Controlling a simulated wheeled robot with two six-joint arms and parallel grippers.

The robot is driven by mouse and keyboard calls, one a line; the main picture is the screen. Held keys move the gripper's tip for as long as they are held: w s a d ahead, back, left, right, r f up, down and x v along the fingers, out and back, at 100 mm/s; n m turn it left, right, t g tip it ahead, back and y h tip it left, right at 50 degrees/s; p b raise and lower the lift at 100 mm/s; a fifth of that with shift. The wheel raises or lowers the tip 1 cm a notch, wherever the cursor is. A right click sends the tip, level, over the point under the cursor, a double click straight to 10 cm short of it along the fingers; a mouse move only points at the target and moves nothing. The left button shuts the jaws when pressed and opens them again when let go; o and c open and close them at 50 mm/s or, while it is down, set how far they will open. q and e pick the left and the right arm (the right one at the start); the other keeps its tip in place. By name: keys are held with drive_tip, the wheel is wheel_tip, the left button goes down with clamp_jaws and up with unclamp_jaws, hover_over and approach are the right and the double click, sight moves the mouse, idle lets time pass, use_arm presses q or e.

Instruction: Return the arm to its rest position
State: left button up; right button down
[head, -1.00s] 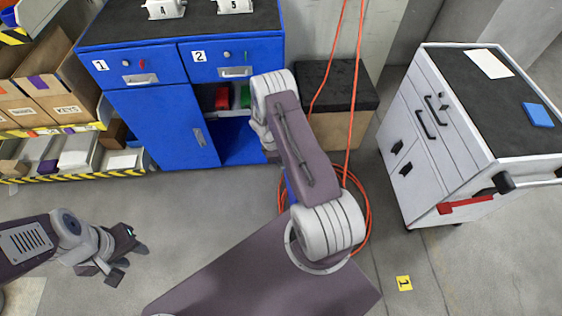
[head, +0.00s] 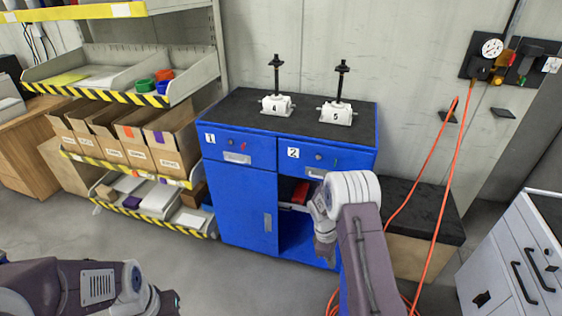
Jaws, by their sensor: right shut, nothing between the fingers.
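My right arm comes up from the bottom edge in front of the blue cabinet (head: 236,205). Its right gripper (head: 326,252) points down beyond the pale arm joint, shut and empty, in front of the cabinet's open lower right compartment; the arm partly hides it. My left arm comes in at the bottom left. The left gripper (head: 168,302) is dark and cut by the bottom edge, so its fingers cannot be made out.
A red item (head: 300,193) sits inside the open compartment. Shelves with cardboard boxes (head: 138,138) stand left. A dark-topped box (head: 428,208) with an orange cable (head: 452,170) stands right of the cabinet. A white drawer cart (head: 508,258) is at the right edge. Grey floor shows at left.

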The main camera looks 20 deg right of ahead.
drive_tip(key=w+a+r+t, duration=0.1)
drive_tip(key=a+r, duration=0.2)
drive_tip(key=r, duration=0.4)
drive_tip(key=w+a+r+t, duration=0.1)
drive_tip(key=a+r+t, duration=0.15)
drive_tip(key=r, duration=0.35)
drive_tip(key=s+a+r+m+y, duration=0.1)
drive_tip(key=s+a+m, duration=0.2)
drive_tip(key=s+m, duration=0.2)
drive_tip(key=s+a+r+m+y, duration=0.1)
drive_tip(key=s+a+m, duration=0.3)
drive_tip(key=s, duration=0.6)
drive_tip(key=shift+s+m, duration=0.35)
drive_tip(key=shift+m, duration=0.45)
